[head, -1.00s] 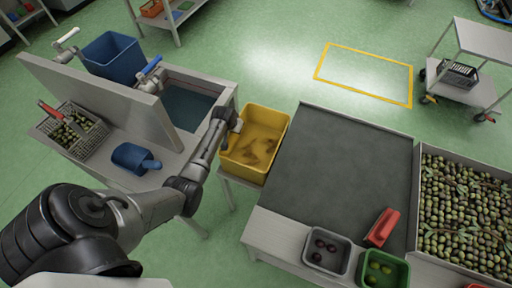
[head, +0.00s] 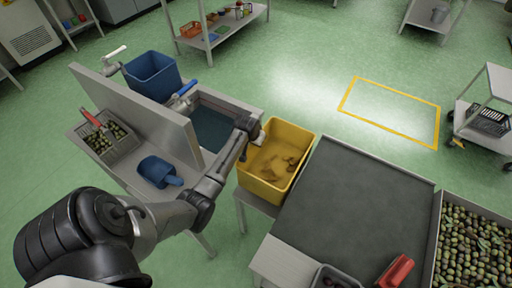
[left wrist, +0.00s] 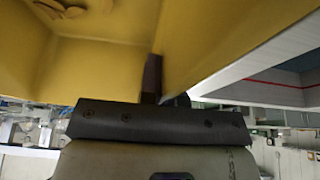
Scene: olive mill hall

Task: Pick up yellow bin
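The yellow bin (head: 290,180) is left of the grey-topped table in the head view, over a small stand (head: 255,203). Brownish pieces lie on its floor. My left gripper (head: 255,138) is at the bin's left wall, near the rim. In the left wrist view, the bin (left wrist: 215,35) fills the top, and my left gripper (left wrist: 160,85) has a dark finger against its wall. The fingers look closed on that wall; the fingertips are partly hidden. The bin looks roughly level; any gap over the stand is hard to see. My right gripper is not in view.
The table (head: 350,200) stands close on the bin's right, with a red scoop (head: 396,271) and an olive tray (head: 470,245). On the left are a grey panel (head: 140,110), blue bin (head: 153,75) and blue scoop (head: 158,171). Green floor behind is clear around a yellow outline (head: 392,110).

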